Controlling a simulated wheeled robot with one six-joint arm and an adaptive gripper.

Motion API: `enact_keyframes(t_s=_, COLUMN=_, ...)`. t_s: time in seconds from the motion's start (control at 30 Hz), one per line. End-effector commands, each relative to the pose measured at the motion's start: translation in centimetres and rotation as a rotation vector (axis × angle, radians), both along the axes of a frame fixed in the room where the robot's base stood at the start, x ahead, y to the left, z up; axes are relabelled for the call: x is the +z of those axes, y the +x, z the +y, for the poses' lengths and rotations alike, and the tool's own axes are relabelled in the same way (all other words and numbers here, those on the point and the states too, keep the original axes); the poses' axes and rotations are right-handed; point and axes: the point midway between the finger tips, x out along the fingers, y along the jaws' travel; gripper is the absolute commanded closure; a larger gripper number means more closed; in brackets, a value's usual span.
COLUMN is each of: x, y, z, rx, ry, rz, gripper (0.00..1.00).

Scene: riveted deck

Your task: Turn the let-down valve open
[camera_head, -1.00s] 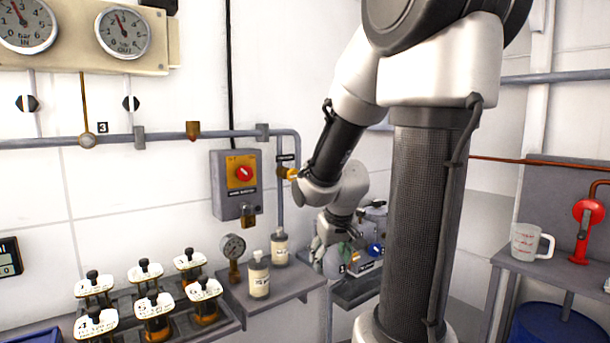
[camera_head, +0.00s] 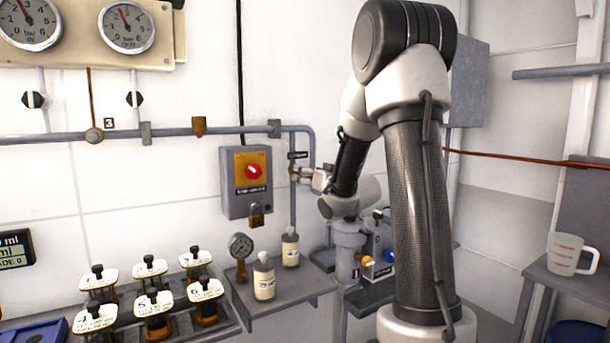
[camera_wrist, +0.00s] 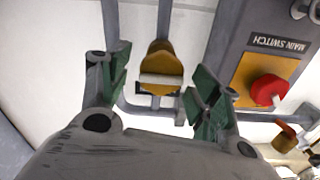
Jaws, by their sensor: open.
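The let-down valve (camera_head: 299,172) sits on the vertical pipe just right of the switch box, under a small dark label plate. In the wrist view the valve (camera_wrist: 161,58) is a yellow-brown rounded body with a pale bar across it. My gripper (camera_wrist: 160,74) is open, its two green-padded fingers on either side of the valve, with visible gaps on both sides. I cannot tell how deep the fingers reach. In the head view my arm hides most of the gripper, close to the valve's right.
The main switch box (camera_head: 232,201) with its red knob (camera_head: 254,171) and padlock is close left of the valve. Below are a shelf with two bottles (camera_head: 264,277), a small gauge (camera_head: 240,246) and a rack of several labelled samples (camera_head: 151,312). A measuring jug (camera_head: 569,254) stands far right.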

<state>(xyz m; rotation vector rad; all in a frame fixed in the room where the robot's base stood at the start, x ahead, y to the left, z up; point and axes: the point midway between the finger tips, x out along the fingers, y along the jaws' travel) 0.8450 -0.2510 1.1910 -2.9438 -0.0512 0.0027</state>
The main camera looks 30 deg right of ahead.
Motion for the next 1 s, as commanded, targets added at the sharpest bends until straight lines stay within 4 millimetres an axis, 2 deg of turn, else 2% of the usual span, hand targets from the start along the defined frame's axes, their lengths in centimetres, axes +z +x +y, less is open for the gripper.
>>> enact_keyframes(t_s=0.1, x=-0.1, y=1.7, z=0.1, rx=0.001, ry=0.0, rz=0.001, gripper=0.37)
enact_keyframes(t_s=0.2, x=-0.1, y=2.5, z=0.1, rx=0.0, ry=0.0, rz=0.001, gripper=0.37)
enact_keyframes(t_s=0.5, x=0.0, y=2.8, z=0.1, rx=-0.001, ry=0.0, rz=0.001, gripper=0.37)
enact_keyframes(t_s=0.57, x=0.0, y=2.8, z=0.1, rx=-0.001, ry=0.0, rz=0.001, gripper=0.46)
enact_keyframes(t_s=0.77, x=0.0, y=2.8, z=0.1, rx=-0.001, ry=0.0, rz=0.002, gripper=0.82)
enact_keyframes(t_s=1.0, x=0.0, y=2.8, z=0.1, rx=-0.001, ry=-0.009, rz=0.002, gripper=0.83)
